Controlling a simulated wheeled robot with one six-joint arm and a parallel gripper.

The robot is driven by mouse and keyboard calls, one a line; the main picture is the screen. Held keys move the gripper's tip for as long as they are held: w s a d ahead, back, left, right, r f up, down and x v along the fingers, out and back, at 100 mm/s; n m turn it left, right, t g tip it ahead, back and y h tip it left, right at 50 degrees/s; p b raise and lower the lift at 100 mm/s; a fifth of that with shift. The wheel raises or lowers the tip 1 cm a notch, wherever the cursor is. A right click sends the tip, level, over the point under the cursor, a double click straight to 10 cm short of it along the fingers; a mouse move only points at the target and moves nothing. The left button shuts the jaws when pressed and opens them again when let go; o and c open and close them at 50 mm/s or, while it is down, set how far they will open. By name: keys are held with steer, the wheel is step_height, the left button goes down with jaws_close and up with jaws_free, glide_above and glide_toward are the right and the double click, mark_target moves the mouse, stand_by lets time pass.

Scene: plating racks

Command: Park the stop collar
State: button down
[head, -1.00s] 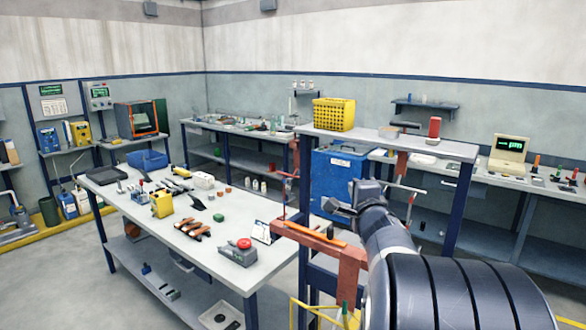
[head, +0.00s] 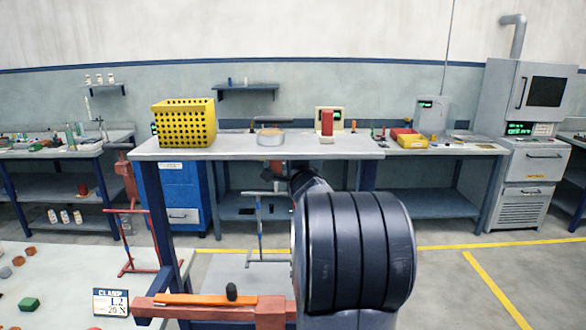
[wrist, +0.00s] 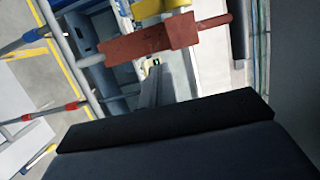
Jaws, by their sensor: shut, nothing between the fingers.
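I cannot single out the stop collar for certain. In the wrist view, grey rods at the left carry a red band (wrist: 68,107) and a blue band (wrist: 33,36), which look like small collars. In the head view, a grey rod stand (head: 258,228) and a red-framed stand (head: 138,240) stand beyond the bench. My gripper (head: 272,176) shows only as a small dark shape past my arm, shut and empty; the arm hides much of it. A dark edge of my gripper or wrist fills the bottom of the wrist view.
A red beam (head: 195,308) with an orange strip lies close in front, beside a CLAMP card (head: 111,302). Open floor (head: 450,285) lies at the right.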

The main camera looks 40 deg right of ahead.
steer(key=w, duration=0.1)
steer(key=w+a+b, duration=0.1)
steer(key=w, duration=0.1)
steer(key=w+a, duration=0.1)
steer(key=shift+w+a+b, duration=0.25)
steer(key=shift+b, duration=0.05)
